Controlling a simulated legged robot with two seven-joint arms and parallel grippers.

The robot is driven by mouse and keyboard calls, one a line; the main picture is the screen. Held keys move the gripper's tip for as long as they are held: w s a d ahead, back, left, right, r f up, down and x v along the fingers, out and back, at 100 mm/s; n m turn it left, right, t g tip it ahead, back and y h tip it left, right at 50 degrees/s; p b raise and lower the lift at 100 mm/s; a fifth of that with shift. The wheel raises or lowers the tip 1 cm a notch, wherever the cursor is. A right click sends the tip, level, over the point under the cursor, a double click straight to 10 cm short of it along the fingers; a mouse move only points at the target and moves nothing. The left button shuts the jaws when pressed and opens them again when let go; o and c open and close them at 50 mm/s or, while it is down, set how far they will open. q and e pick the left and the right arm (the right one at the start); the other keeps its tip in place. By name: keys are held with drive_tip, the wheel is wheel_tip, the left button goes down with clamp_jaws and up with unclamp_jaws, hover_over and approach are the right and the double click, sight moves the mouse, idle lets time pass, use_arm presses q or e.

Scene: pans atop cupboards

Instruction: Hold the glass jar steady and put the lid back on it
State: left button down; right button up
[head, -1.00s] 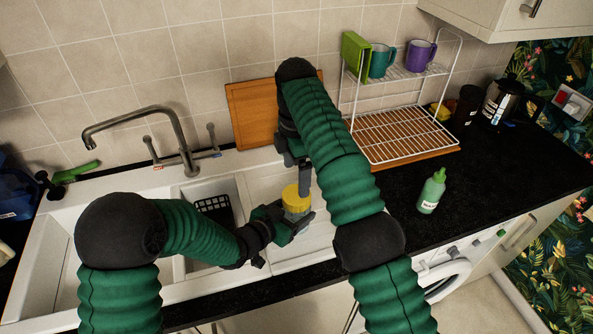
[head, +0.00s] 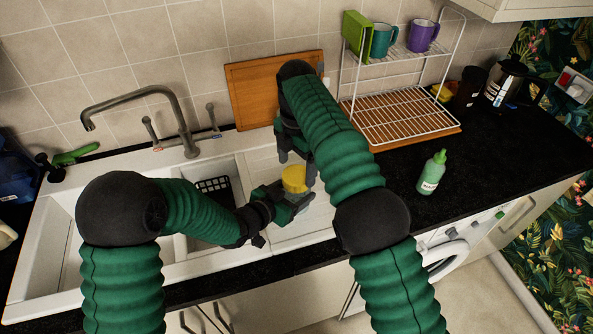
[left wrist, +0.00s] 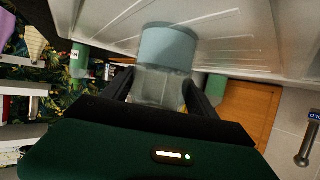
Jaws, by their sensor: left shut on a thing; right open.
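The glass jar (head: 301,208) stands over the white draining surface, and its lower part shows pale blue. In the left wrist view, which is upside down, the jar (left wrist: 158,86) lies between my left gripper's dark fingers. My left gripper (head: 290,202) is shut on the jar from the left; it also shows in the left wrist view (left wrist: 155,95). The yellow lid (head: 294,178) is at the jar's top, looking level; I cannot tell if it is fully seated. My right gripper (head: 297,167) is open, its fingers pointing down just above and behind the lid.
A sink with a tap (head: 180,120) is at left. A wooden board (head: 270,88) leans on the wall behind. A wire dish rack (head: 400,115) with mugs and a green soap bottle (head: 432,173) stand at right. Black worktop is free around the bottle.

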sight(297, 174)
drive_tip(key=shift+f, duration=1.6)
